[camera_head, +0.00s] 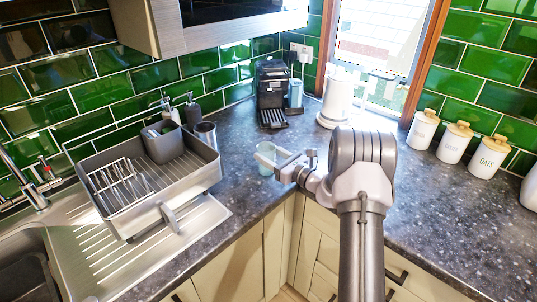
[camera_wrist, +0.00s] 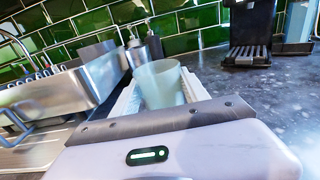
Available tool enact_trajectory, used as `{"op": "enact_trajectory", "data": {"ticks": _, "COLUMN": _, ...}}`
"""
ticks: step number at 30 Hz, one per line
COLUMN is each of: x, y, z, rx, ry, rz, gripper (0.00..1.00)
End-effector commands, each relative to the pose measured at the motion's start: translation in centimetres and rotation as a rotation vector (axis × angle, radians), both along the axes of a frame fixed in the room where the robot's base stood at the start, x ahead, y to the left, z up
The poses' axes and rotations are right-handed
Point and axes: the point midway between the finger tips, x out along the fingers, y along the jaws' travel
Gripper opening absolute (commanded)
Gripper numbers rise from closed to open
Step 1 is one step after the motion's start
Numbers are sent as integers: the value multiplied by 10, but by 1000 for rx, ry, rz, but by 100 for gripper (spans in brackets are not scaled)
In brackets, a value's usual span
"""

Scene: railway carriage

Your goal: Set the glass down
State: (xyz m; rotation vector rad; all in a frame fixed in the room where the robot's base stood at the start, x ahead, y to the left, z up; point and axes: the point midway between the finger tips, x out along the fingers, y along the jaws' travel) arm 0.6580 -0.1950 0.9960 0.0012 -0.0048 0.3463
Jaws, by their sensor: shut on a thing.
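A pale, see-through greenish glass (camera_head: 266,158) is between the jaws of my gripper (camera_head: 279,162), just above or on the dark speckled worktop (camera_head: 240,185) near its inner corner. In the wrist view the glass (camera_wrist: 162,84) is upright or slightly tilted, with a pale finger on each side of it (camera_wrist: 160,95). My gripper is shut on the glass. The gripper body hides the base of the glass in the wrist view, so I cannot tell whether it touches the worktop.
A grey dish rack (camera_head: 150,185) stands left on the steel drainer (camera_head: 190,235). A black coffee machine (camera_head: 272,90) and white kettle (camera_head: 338,98) stand at the back. Several white canisters (camera_head: 455,142) line the right wall.

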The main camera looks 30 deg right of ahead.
Motion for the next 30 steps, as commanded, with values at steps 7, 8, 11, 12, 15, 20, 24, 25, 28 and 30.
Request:
{"op": "enact_trajectory", "data": {"ticks": 7, "x": 0, "y": 0, "z": -3, "rx": 0, "ry": -1, "rz": 0, "gripper": 3}}
{"op": "enact_trajectory", "data": {"ticks": 8, "x": 0, "y": 0, "z": -3, "rx": 0, "ry": 0, "rz": 0, "gripper": 3}}
{"op": "enact_trajectory", "data": {"ticks": 11, "x": 0, "y": 0, "z": -5, "rx": 0, "ry": -1, "rz": 0, "gripper": 3}}
{"op": "enact_trajectory", "data": {"ticks": 12, "x": 0, "y": 0, "z": -5, "rx": 0, "ry": -1, "rz": 0, "gripper": 3}}
{"op": "enact_trajectory", "data": {"ticks": 15, "x": 0, "y": 0, "z": -5, "rx": 0, "ry": 0, "rz": 0, "gripper": 72}}
{"op": "enact_trajectory", "data": {"ticks": 20, "x": 0, "y": 0, "z": -5, "rx": 0, "ry": 0, "rz": 0, "gripper": 78}}
{"op": "enact_trajectory", "data": {"ticks": 24, "x": 0, "y": 0, "z": -5, "rx": 0, "ry": 1, "rz": 0, "gripper": 78}}
{"op": "enact_trajectory", "data": {"ticks": 25, "x": -1, "y": 0, "z": -5, "rx": 1, "ry": 1, "rz": 0, "gripper": 78}}
{"op": "enact_trajectory", "data": {"ticks": 28, "x": -10, "y": -4, "z": -5, "rx": 1, "ry": 4, "rz": -1, "gripper": 78}}
{"op": "enact_trajectory", "data": {"ticks": 30, "x": -25, "y": -10, "z": -4, "rx": 2, "ry": 4, "rz": -3, "gripper": 78}}
